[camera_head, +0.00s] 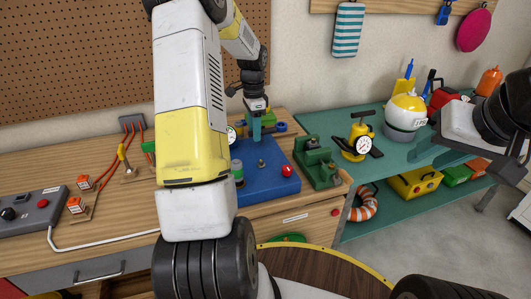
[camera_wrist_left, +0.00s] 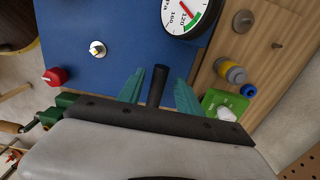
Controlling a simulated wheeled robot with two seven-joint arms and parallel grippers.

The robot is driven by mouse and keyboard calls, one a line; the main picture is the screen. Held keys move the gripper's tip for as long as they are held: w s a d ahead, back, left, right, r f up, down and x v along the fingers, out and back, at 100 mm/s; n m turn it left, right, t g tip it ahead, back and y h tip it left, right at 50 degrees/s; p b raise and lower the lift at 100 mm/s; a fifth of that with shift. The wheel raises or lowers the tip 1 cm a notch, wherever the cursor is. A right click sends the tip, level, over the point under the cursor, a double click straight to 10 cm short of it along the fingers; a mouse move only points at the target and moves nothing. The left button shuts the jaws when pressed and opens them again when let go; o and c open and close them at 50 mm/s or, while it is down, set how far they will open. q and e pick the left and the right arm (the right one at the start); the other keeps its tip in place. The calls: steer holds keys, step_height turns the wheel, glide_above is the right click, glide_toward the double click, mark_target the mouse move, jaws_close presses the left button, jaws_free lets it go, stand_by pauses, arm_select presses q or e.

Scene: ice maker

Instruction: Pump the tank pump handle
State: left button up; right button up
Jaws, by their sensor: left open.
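My left gripper (camera_head: 256,136) is above the back of a blue board (camera_head: 268,183) on the wooden bench. In the left wrist view its two teal fingers (camera_wrist_left: 160,77) are open, one on each side of a black upright rod (camera_wrist_left: 157,88), which may be the pump handle. I cannot tell whether they touch it. A round pressure gauge (camera_wrist_left: 187,14) is close by, and the board also shows there (camera_wrist_left: 115,22). My left arm hides part of the board in the head view. My right gripper (camera_head: 462,155) is at the right, over the green shelf; its opening is unclear.
On the board are a red knob (camera_head: 287,170) and a metal fitting (camera_head: 261,163). A green device (camera_head: 318,165) stands just right of it. Farther right are a yellow pump-like device with a gauge (camera_head: 361,139) and a white-and-yellow round container (camera_head: 405,115). Orange blocks (camera_head: 75,205) lie at left.

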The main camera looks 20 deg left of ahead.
arm_select(q)
steer(key=shift+r, duration=3.3)
steer(key=shift+s, duration=0.1)
steer(key=s+d+r+n+t, duration=0.35)
steer(key=s+d+r, duration=0.45)
steer(key=s+r, duration=0.35)
steer(key=s+d+n+t, duration=0.1)
steer(key=s+d+n, duration=0.1)
steer(key=s, duration=0.3)
steer(key=s+d+r+n+h, duration=0.1)
steer(key=s+d+n, duration=0.1)
steer(key=s, duration=0.3)
steer(key=s+d+n+t+h, duration=0.1)
steer(key=s+d+n, duration=0.1)
steer(key=s, duration=0.4)
steer(key=shift+d+r+t, duration=0.15)
steer(key=shift+d+t, duration=0.2)
steer(key=shift+d, duration=0.15)
steer(key=shift+n, duration=0.25)
